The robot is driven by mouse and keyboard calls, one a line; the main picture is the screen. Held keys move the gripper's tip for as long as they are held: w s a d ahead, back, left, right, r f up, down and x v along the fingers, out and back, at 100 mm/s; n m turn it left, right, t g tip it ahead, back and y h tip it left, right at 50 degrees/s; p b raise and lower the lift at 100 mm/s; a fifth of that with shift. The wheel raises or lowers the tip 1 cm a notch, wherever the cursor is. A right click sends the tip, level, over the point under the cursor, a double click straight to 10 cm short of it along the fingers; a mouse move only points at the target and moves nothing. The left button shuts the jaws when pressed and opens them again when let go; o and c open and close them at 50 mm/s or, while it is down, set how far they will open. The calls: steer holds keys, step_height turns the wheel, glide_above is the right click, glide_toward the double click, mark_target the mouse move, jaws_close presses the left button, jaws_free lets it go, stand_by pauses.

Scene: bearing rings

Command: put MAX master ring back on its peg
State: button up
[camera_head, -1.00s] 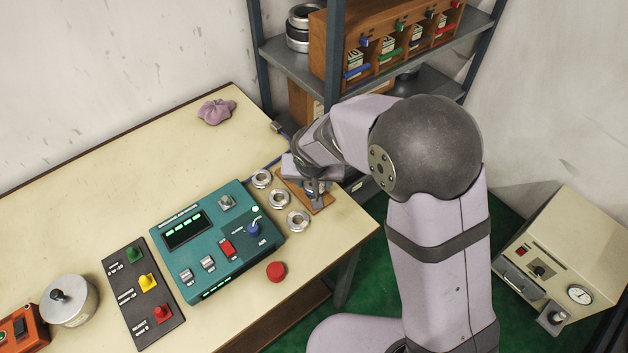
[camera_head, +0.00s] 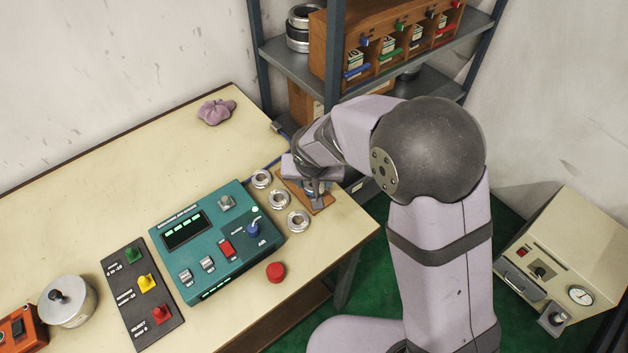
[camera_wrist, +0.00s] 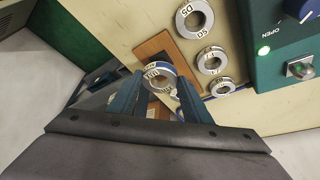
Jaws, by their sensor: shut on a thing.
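The MAX master ring (camera_wrist: 160,72) is a metal ring with a blue band and lettering, which I can only partly read in the wrist view. My gripper (camera_wrist: 157,92) is shut on it, one blue finger on each side. The ring is over the brown wooden peg board (camera_wrist: 152,46) at the table's right end. In the head view my gripper (camera_head: 315,192) is low over the same board (camera_head: 328,201), and the ring is mostly hidden by the fingers. The peg is hidden, so I cannot tell whether the ring is around it.
Several loose silver rings (camera_head: 280,199) lie beside the board, close to the teal gauge box (camera_head: 217,240). A red button (camera_head: 276,271) is near the table's front edge. A metal shelf (camera_head: 290,62) stands behind.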

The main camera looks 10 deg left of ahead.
steer(key=shift+f+b, duration=1.65)
steer(key=shift+b, duration=0.6)
stand_by(1.8)
steer(key=o, duration=1.4)
step_height(320, 180, up, 7)
steer(key=p, duration=0.5)
steer(key=shift+r+p, duration=0.2)
steer(key=shift+p, duration=0.1)
